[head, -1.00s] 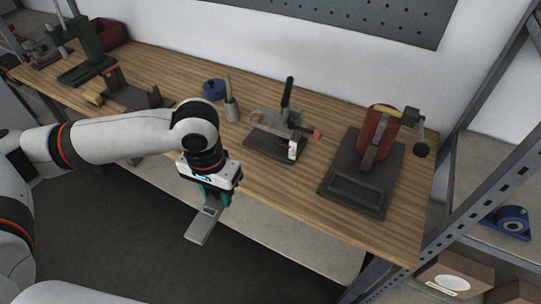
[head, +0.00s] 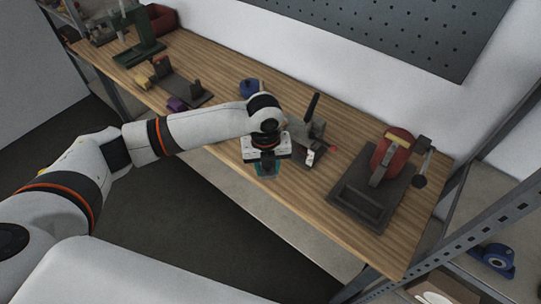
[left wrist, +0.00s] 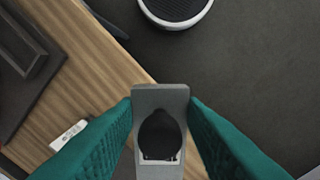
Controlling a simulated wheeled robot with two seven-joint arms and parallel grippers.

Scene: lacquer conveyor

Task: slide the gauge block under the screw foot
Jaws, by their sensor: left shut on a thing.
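My left gripper (head: 265,169) points down beside the front edge of the bench, just left of a clamp fixture. Its teal fingers are shut on a grey block, the gauge block by its look. In the left wrist view the gauge block (left wrist: 160,97) is a flat grey piece with a dark oval recess, held between both fingers. The clamp fixture (head: 318,132) has an upright black handle and a red tip. My wrist partly covers the fixture, and the screw foot cannot be made out. A small white marked piece (left wrist: 68,135) shows left of the gripper.
A red press on a dark base (head: 361,197) stands to the right of the fixture. A blue round thing (head: 249,87) and a dark fixture (head: 184,92) lie behind and left on the wooden bench (head: 330,235). The bench front between gripper and press is clear.

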